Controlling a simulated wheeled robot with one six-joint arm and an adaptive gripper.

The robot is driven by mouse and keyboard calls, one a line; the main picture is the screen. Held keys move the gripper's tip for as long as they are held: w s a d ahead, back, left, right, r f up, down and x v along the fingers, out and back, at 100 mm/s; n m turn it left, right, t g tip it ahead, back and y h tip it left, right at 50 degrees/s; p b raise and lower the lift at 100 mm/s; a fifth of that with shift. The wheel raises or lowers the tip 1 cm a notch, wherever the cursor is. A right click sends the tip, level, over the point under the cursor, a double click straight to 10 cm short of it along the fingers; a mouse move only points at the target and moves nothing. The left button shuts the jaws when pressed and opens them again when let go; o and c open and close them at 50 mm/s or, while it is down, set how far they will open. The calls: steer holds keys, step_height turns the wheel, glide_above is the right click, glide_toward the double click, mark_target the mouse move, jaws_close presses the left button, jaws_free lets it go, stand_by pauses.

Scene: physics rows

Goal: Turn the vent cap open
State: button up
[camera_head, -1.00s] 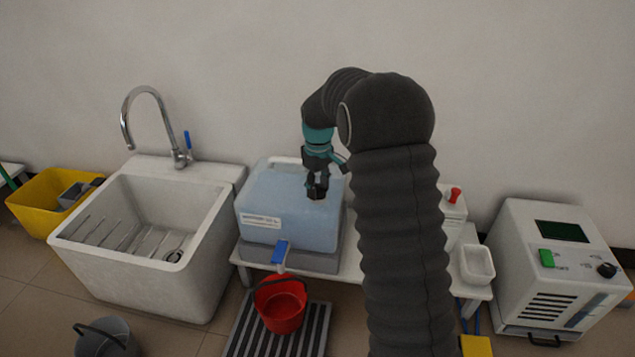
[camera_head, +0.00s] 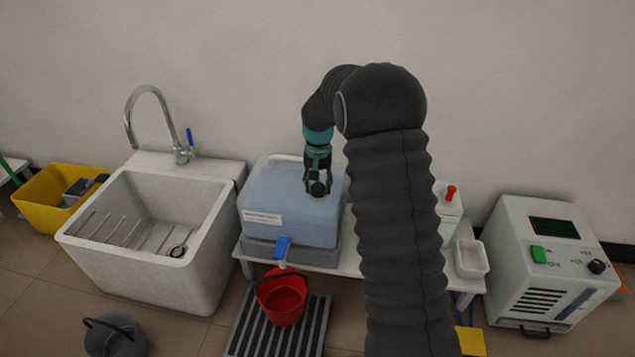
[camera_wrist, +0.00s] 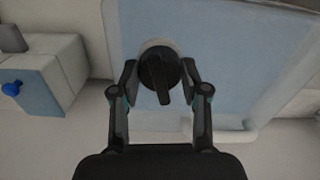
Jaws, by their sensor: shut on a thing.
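The vent cap (camera_wrist: 158,72) is a dark round knob with a raised bar across it, on a pale round collar on top of the blue container. In the wrist view its bar runs nearly up and down, tilted slightly. The blue container (camera_head: 285,215) stands on a white bench, with a blue-handled tap (camera_head: 282,247) at its front. My gripper (camera_wrist: 160,80) has its two fingers on either side of the cap, shut on it. It also shows in the head view (camera_head: 318,188), where it hides most of the cap.
A red bucket (camera_head: 283,298) stands on a slatted grate below the tap. A white sink (camera_head: 150,250) is at left. A white tray (camera_head: 471,259) and a box with a red knob (camera_head: 449,200) are right of my arm. A white machine (camera_head: 550,265) stands at far right.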

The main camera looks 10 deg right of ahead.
mark_target(318, 183)
steer(key=shift+m+p, duration=0.3)
steer(key=shift+m, duration=1.2)
steer(key=o, duration=1.1)
steer(key=shift+o, duration=0.2)
steer(key=shift+r, duration=0.1)
step_height(318, 183, up, 12)
